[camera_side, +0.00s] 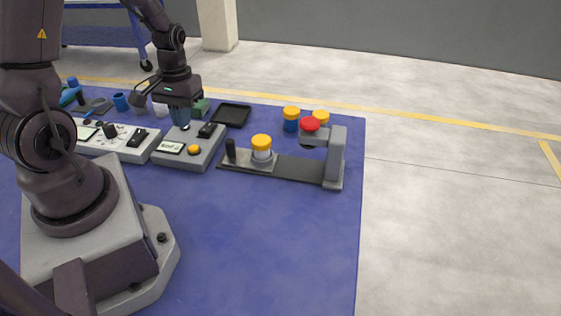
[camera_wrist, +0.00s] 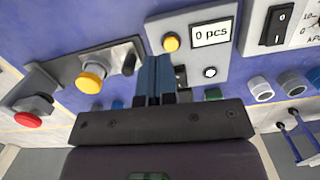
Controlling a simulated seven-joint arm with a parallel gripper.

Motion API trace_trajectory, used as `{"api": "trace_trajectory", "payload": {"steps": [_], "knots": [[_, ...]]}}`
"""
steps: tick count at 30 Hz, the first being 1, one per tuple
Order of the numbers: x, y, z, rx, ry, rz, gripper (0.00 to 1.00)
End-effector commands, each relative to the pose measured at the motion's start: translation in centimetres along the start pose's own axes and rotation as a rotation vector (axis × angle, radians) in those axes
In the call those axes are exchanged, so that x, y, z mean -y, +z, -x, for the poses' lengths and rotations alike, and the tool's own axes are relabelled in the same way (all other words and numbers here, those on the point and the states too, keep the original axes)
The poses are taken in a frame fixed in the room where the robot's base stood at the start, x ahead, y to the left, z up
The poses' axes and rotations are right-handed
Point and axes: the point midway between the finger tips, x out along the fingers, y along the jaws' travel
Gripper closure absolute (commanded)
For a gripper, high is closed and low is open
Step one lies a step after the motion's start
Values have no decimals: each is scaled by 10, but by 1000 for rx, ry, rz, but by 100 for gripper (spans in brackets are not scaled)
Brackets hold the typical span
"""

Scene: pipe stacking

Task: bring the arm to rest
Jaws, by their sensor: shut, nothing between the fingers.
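My gripper (camera_side: 183,124) hangs pointing down above the back part of the grey counter box in the side view. In the wrist view its blue fingers (camera_wrist: 153,68) are together with nothing held. The counter box (camera_side: 186,148) has a small display, a yellow button (camera_side: 194,150) and a black switch. In the wrist view the display (camera_wrist: 212,33) reads "0 pcs". I cannot tell from these views whether the fingertips touch the box.
Right of the box, a grey fixture (camera_side: 335,160) with a red knob (camera_side: 310,124) carries a yellow-capped piece (camera_side: 261,146). Behind stand a blue yellow-topped piece (camera_side: 291,120) and a black tray (camera_side: 231,115). A switch panel (camera_side: 112,140) lies left. The blue mat's front (camera_side: 270,240) is clear.

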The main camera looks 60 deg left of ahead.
Motion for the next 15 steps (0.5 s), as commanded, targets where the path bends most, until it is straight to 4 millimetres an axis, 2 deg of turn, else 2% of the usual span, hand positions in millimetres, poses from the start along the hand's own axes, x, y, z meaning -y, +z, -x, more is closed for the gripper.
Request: {"api": "trace_trajectory", "payload": {"steps": [1, 8, 15], "knots": [[-9, 5, 16, -18, 2, -39, 100], [-52, 43, 89, -130, 10, -253, 100], [-85, 100, 154, -323, 40, -500, 100]]}}
